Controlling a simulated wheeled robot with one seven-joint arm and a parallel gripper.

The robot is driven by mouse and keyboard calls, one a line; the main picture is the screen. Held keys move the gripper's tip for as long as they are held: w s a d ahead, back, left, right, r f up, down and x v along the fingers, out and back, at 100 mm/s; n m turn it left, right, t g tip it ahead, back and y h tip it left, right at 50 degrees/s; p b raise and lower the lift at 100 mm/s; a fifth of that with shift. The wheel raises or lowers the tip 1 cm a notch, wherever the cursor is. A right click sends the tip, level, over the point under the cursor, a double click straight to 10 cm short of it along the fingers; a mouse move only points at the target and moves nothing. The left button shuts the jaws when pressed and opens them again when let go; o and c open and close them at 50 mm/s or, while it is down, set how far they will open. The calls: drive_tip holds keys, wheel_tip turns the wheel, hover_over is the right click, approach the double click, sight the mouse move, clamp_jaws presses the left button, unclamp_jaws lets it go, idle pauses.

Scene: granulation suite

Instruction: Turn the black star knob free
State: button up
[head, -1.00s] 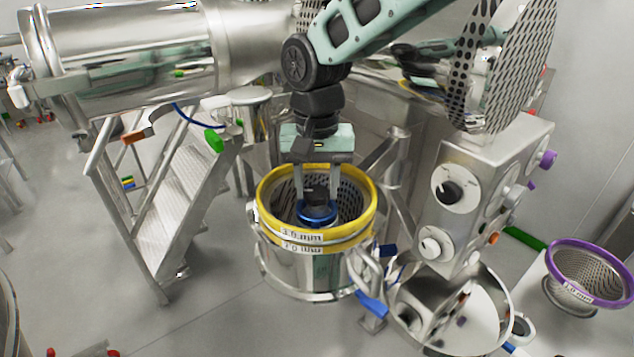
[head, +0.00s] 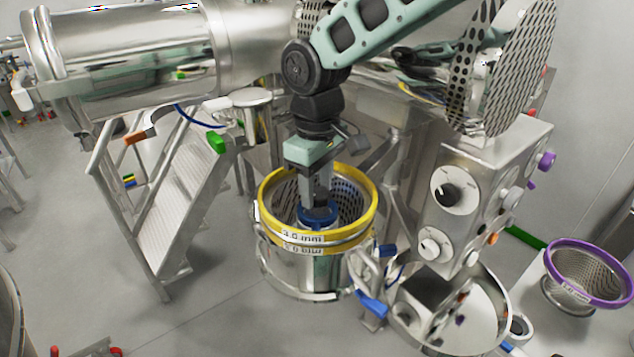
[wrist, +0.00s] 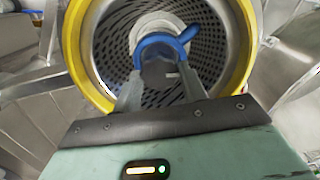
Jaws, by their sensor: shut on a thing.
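The black star knob (wrist: 158,73) sits in the middle of the yellow-rimmed screen basket (head: 318,240), with a blue ring (head: 318,217) around it. In the wrist view, the blue ring (wrist: 163,43) curves around the far side of the dark knob. My gripper (wrist: 161,82) reaches down into the basket, one finger on either side of the knob, and is shut on it. In the head view, my gripper (head: 317,203) is seen nearly edge-on and hides most of the knob.
A control box with dials (head: 470,200) stands right of the basket, with a steel bowl (head: 485,325) below it. A purple-rimmed screen (head: 585,275) rests at far right. Steel steps (head: 170,210) stand at left. The yellow rim surrounds my fingers closely.

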sight(317, 192)
drive_tip(key=n+p, duration=0.1)
drive_tip(key=n, duration=0.4)
drive_tip(key=shift+r, duration=0.1)
drive_tip(key=shift+n+p, duration=0.8)
drive_tip(key=shift+n, duration=1.6)
drive_tip(key=o, duration=1)
wheel_tip(317, 192, up, 17)
drive_tip(key=b, duration=0.4)
drive_tip(key=shift+r, duration=0.15)
